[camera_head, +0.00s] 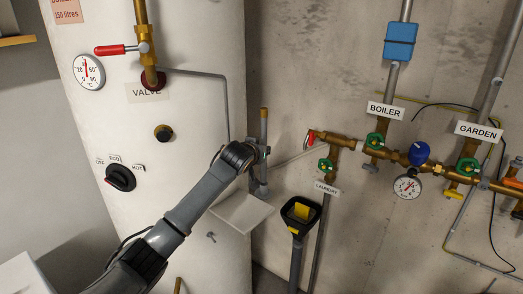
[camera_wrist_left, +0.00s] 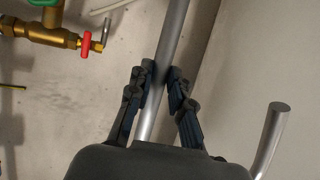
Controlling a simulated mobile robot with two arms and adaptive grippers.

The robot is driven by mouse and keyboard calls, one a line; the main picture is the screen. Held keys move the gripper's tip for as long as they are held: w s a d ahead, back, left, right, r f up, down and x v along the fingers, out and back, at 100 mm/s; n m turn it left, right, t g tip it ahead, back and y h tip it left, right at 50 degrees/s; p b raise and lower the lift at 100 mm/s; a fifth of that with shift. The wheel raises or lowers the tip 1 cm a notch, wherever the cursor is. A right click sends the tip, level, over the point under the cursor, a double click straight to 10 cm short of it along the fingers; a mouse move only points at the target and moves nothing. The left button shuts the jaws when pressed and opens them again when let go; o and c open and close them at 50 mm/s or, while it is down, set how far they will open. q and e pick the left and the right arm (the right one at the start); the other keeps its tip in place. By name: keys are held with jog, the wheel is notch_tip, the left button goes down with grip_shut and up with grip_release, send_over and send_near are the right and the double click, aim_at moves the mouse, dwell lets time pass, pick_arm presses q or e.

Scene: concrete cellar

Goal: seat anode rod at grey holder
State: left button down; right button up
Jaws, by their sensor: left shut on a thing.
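My left gripper (camera_head: 263,153) is shut on an upright rod beside the white tank. In the head view the rod has a brass-coloured upper end (camera_head: 263,120) above the fingers. In the wrist view the grey metal rod (camera_wrist_left: 173,35) runs between the two fingers (camera_wrist_left: 163,82), slightly tilted in the picture. A grey upright piece (camera_head: 260,188) shows just below the gripper, at the white shelf (camera_head: 240,212); I cannot tell whether it is the holder or the rod's lower part. Whether the rod's lower end touches a holder is hidden. My right gripper is not in view.
The white tank (camera_head: 200,110) with a red-handled valve (camera_head: 115,49) stands at left. Brass pipework with a gauge (camera_head: 407,186) runs along the concrete wall at right. A black funnel-like cup (camera_head: 300,214) stands right of the shelf. A bent grey bar (camera_wrist_left: 272,135) shows in the wrist view.

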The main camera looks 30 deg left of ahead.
pick_arm(q)
jog(key=shift+f+b, duration=1.2)
jog(key=shift+f, duration=1.75)
jog(key=c, duration=1.1)
grip_release()
jog(key=shift+c, duration=0.2)
jog(key=v, duration=1.2)
